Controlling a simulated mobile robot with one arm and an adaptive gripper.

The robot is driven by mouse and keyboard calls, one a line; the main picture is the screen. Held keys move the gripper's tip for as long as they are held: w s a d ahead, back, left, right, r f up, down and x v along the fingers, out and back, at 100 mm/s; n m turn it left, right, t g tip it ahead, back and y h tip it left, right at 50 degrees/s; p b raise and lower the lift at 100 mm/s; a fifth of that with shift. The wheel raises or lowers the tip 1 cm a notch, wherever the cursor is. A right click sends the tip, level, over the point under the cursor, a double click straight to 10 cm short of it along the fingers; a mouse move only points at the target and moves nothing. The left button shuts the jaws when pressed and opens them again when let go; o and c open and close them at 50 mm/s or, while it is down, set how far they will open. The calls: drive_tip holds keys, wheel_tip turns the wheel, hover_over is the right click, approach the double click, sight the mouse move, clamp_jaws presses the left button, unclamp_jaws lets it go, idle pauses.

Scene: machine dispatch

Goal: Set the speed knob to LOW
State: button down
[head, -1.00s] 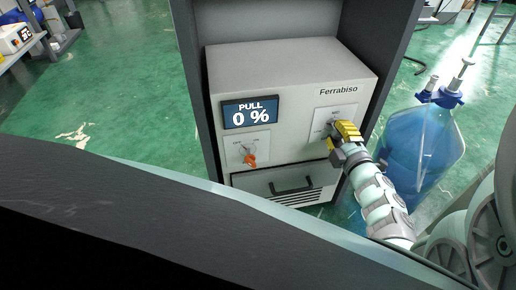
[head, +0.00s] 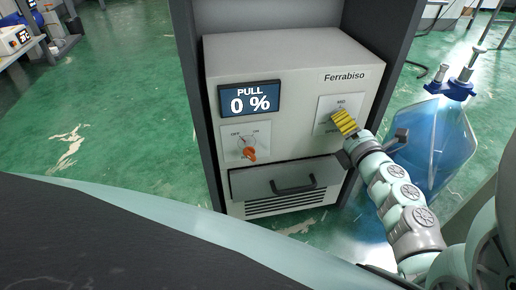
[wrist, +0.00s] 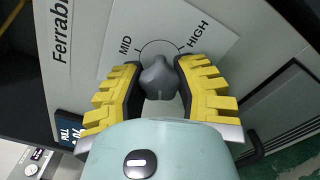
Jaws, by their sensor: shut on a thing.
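The grey speed knob (wrist: 158,80) sits on a white dial plate (wrist: 185,25) on the machine's front. In the wrist view MID shows at the dial's upper left and HIGH at its upper right. The LOW label cannot be made out. My gripper (wrist: 157,70) has yellow ribbed fingers on both sides of the knob and is shut on it. The knob's narrow tip points up between MID and HIGH in that view, but its exact setting is unclear. In the head view my gripper (head: 342,120) covers most of the knob on the plate (head: 328,105).
The Ferrabiso machine (head: 300,100) stands in a dark frame. Its display (head: 250,98) reads PULL 0 %. An orange switch (head: 249,153) is at lower left, above a drawer with a dark handle (head: 294,186). A blue jug (head: 437,135) stands close right of my arm.

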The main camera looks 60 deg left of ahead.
drive_tip(key=shift+n, duration=0.5)
drive_tip(key=c, duration=0.6)
unclamp_jaws()
drive_tip(key=v, duration=1.2)
